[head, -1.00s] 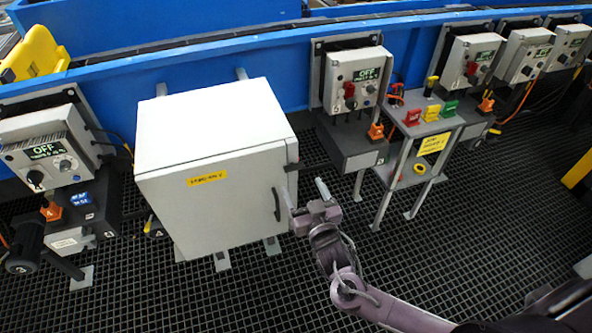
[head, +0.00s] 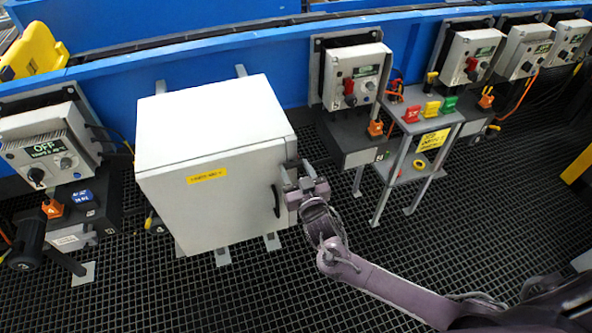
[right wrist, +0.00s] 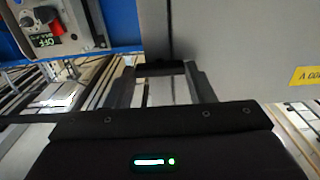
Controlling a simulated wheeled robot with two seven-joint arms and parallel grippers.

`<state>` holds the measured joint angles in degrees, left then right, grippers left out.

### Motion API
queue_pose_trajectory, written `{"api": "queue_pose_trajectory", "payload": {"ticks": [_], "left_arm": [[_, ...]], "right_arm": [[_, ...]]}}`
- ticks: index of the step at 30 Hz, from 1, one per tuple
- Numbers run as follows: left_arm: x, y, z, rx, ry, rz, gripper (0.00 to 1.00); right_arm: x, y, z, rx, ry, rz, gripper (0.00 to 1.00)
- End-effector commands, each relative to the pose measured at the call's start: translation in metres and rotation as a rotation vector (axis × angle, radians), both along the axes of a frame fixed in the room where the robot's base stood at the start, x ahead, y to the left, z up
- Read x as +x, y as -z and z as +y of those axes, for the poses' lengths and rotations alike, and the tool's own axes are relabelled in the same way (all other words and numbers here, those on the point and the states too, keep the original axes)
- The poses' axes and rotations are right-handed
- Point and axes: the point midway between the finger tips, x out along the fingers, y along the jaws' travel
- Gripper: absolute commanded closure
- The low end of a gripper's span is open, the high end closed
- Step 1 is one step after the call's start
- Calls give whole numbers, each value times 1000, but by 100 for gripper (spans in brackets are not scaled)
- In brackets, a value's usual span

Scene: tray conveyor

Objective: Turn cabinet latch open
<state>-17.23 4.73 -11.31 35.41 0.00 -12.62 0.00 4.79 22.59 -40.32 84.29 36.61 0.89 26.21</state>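The white cabinet (head: 225,165) stands on the grated floor with its door shut. A dark curved handle (head: 276,201) is on the door front. My right gripper (head: 300,169) is at the cabinet's upper right front edge, where it mostly hides the latch. In the right wrist view its two fingers (right wrist: 163,82) are apart. A dark bar, seemingly the latch (right wrist: 160,68), lies across between the fingertips; I cannot tell whether the fingers touch it. The cabinet also fills the upper right of the right wrist view (right wrist: 245,45). My left gripper is not in view.
A grey stand (head: 448,117) with red, yellow and green pieces is right of the cabinet. Control boxes, including one with a red switch (head: 352,75), line the blue conveyor (head: 200,55). Another control box (head: 45,145) is at left. The grated floor in front is free.

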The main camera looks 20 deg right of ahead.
Motion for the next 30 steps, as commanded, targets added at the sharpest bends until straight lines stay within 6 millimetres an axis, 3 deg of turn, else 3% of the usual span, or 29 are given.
{"api": "queue_pose_trajectory", "payload": {"ticks": [3,14,30], "left_arm": [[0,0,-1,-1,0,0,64],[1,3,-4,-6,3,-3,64],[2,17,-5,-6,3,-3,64]], "right_arm": [[0,0,0,0,-1,0,74],[0,1,0,74,1,2,74],[0,2,-2,531,2,17,74]]}}
